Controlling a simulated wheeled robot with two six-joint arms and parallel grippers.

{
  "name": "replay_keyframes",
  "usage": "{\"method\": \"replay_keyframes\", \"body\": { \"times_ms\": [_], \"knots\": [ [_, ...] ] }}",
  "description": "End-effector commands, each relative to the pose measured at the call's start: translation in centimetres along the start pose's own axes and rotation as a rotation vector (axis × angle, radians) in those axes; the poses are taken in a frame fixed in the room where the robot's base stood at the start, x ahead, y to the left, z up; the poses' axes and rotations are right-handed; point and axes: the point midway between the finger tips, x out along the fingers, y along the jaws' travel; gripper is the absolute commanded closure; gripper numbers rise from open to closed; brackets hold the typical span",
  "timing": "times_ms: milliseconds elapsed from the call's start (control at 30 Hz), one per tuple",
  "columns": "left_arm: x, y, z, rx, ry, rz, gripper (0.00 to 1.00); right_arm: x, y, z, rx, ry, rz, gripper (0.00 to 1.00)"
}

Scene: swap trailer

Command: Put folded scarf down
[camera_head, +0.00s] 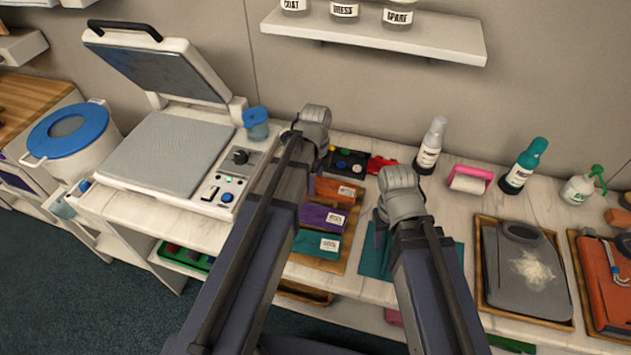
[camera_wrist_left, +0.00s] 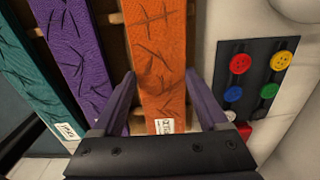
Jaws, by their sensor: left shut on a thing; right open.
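The folded orange scarf (camera_head: 340,190) lies at the back of a row on a wooden tray (camera_head: 353,240), in line with a purple scarf (camera_head: 322,217) and a teal scarf (camera_head: 318,243). Each has a white tag. In the left wrist view my left gripper (camera_wrist_left: 160,75) is shut on the orange scarf (camera_wrist_left: 157,40), one finger at each long edge. The purple scarf (camera_wrist_left: 75,50) and teal scarf (camera_wrist_left: 28,85) lie beside it. The left fingertips are hidden in the head view. My right gripper (camera_head: 383,235) is open above a teal cloth (camera_head: 372,262).
A board with coloured buttons (camera_head: 345,162) and a red object (camera_head: 381,163) sit behind the orange scarf. A heat press (camera_head: 165,155) stands left. A shelf (camera_head: 390,38) hangs above.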

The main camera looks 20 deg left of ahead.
Motion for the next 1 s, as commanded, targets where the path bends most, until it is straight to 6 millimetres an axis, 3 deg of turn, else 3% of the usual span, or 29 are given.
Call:
{"method": "replay_keyframes", "body": {
  "times_ms": [267, 700, 867, 1000],
  "knots": [
    [-2.6, 0.0, 0.0, 0.0, 0.0, 0.0, 0.89, -2.6, 0.2, 0.1, 0.0, 0.0, 0.0, 0.5],
    [-9.1, 0.0, 0.0, 0.0, 0.0, 0.0, 0.89, -9.0, 0.9, 0.5, -0.001, 0.0, 0.0, 0.5],
    [-9.9, 0.0, 0.0, 0.0, 0.0, 0.0, 0.89, -9.9, 0.9, 0.6, -0.002, 0.0, 0.0, 0.5],
    [-9.5, 0.0, 0.0, 0.0, 0.0, 0.0, 0.89, -9.4, 0.9, 0.6, -0.002, 0.0, 0.0, 0.5]
  ]
}}
